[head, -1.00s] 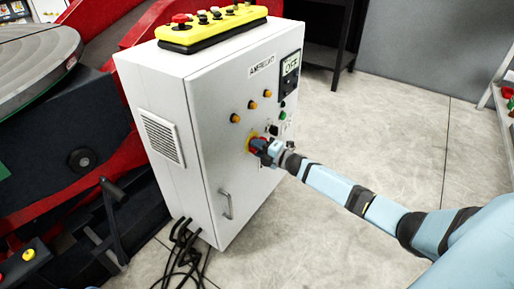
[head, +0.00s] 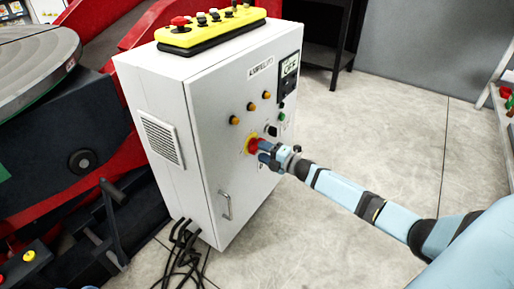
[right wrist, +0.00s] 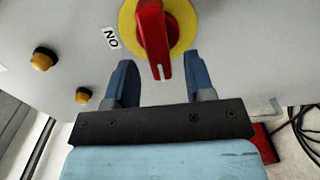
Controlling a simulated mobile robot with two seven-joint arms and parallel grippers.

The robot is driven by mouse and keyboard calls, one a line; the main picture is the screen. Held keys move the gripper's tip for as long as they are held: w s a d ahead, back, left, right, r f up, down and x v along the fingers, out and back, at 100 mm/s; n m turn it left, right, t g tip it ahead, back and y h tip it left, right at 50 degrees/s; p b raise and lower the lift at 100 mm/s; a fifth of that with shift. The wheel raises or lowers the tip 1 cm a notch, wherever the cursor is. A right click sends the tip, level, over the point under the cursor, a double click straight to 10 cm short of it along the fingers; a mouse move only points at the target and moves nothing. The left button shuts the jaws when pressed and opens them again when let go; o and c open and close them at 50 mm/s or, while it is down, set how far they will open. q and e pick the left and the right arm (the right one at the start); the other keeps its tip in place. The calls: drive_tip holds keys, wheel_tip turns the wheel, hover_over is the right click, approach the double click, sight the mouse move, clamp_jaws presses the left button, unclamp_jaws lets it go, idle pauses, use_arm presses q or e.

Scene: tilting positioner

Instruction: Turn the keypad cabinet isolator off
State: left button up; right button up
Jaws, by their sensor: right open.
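The cabinet isolator is a red handle on a round yellow plate on the front of the light grey cabinet (head: 225,140). The red handle (head: 253,146) shows beside my right gripper (head: 264,151) in the head view. In the right wrist view the handle (right wrist: 152,35) lies nearly upright in the picture, its white-marked end toward my gripper. The yellow plate (right wrist: 184,28) is behind it, with an ON label (right wrist: 111,38) to the left, upside down. My right gripper (right wrist: 161,76) is open, one blue finger on each side of the handle's marked end, apart from it. My left gripper is not in view.
Orange buttons (head: 235,120) and a small display (head: 290,65) are on the cabinet front. A door handle (head: 225,205) is below. A yellow control box (head: 212,27) lies on top. Cables (head: 183,262) lie on the floor.

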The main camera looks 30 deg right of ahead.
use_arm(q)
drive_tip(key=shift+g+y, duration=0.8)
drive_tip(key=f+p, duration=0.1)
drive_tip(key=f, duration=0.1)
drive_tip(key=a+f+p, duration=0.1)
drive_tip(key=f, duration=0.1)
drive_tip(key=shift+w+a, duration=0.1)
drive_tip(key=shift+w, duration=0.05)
use_arm(e)
drive_tip(key=v, duration=1)
drive_tip(key=shift+s, duration=0.25)
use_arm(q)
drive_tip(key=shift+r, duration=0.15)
